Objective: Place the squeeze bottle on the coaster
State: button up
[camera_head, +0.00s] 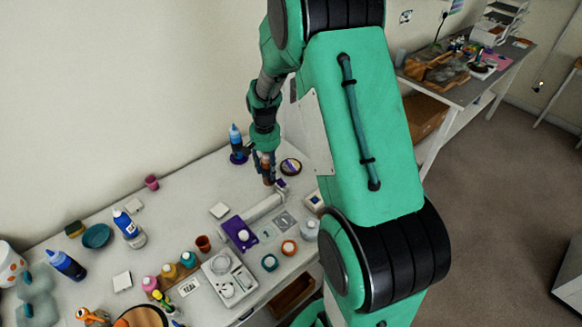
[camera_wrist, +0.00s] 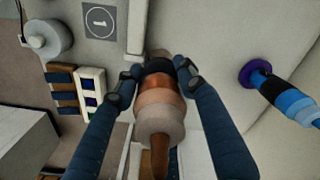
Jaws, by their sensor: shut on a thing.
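My gripper (camera_wrist: 158,82) is shut on a copper-brown squeeze bottle (camera_wrist: 156,108). In the wrist view the bottle's pale collar and brown nozzle point toward the camera. In the head view my gripper (camera_head: 266,160) holds the brown bottle (camera_head: 268,173) over the back right part of the table. A blue bottle (camera_head: 237,138) stands upright to the left on a purple disc (camera_wrist: 246,74). Whether the held bottle touches the table is unclear.
The white table (camera_head: 190,185) has bare room left of my gripper. A white bar (camera_head: 265,207) and a purple item (camera_head: 239,233) lie in front. Several bottles, cups and small pots crowd the front left. A white box (camera_wrist: 91,88) sits left in the wrist view.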

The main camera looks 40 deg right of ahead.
jog(key=s+d+f+m, duration=0.1)
jog(key=s+d, duration=0.7)
jog(key=shift+s, duration=0.15)
jog(key=w+d, duration=0.2)
jog(key=w, duration=0.2)
jog(key=w+d+f, duration=0.1)
jog(key=w+d, duration=0.2)
jog(key=w, duration=0.2)
jog(key=w+d, duration=0.2)
jog(key=w, duration=0.3)
jog(key=shift+d+f+b, duration=0.25)
jog(key=shift+d+b, duration=0.05)
jog(key=shift+d, duration=0.1)
jog(key=shift+f, duration=1.75)
jog(key=shift+f, duration=0.1)
